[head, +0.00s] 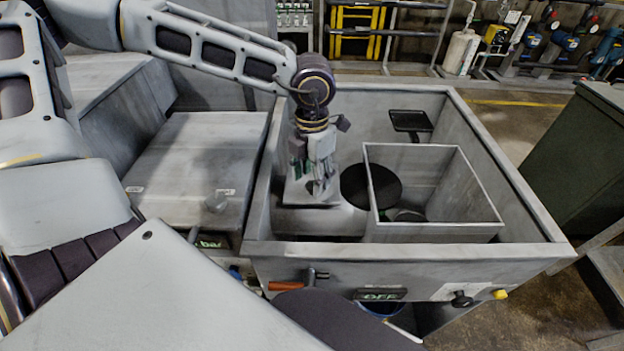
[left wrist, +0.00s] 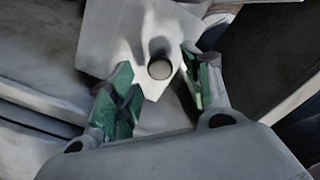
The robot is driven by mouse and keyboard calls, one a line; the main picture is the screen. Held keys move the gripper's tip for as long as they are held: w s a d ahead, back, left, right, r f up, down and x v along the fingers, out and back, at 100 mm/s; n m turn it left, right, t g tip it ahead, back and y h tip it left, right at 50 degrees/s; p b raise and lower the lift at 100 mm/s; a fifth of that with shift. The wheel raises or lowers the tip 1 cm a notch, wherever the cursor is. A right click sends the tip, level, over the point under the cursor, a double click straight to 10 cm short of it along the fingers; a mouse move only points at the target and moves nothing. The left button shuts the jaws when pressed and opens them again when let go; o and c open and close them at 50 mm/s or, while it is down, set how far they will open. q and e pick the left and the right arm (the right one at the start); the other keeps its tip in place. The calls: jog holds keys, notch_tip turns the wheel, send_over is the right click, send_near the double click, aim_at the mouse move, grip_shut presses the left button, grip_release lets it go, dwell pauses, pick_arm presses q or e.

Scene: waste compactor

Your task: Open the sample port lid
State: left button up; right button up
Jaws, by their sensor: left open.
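A pale grey plate, apparently the sample port lid (head: 302,197), lies inside the grey bin at its left side. In the left wrist view the lid (left wrist: 115,40) carries a short round knob (left wrist: 160,66) with a dark side. My left gripper (head: 317,180) points down above the lid and is open. Its green-padded fingers stand on either side of the knob in the left wrist view (left wrist: 156,74). Whether they touch the knob cannot be told. The gripper hides part of the lid and knob in the head view. My right gripper is not in view.
The bin's grey walls (head: 400,250) surround the lid. An open square box (head: 435,230) stands right of it, with a black disc (head: 371,186) between. A small black panel (head: 409,121) is at the back wall. A red-handled lever (head: 290,285) and "OFF" display (head: 380,294) are in front.

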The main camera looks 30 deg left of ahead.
pick_arm(q)
jog(key=shift+f, duration=0.95)
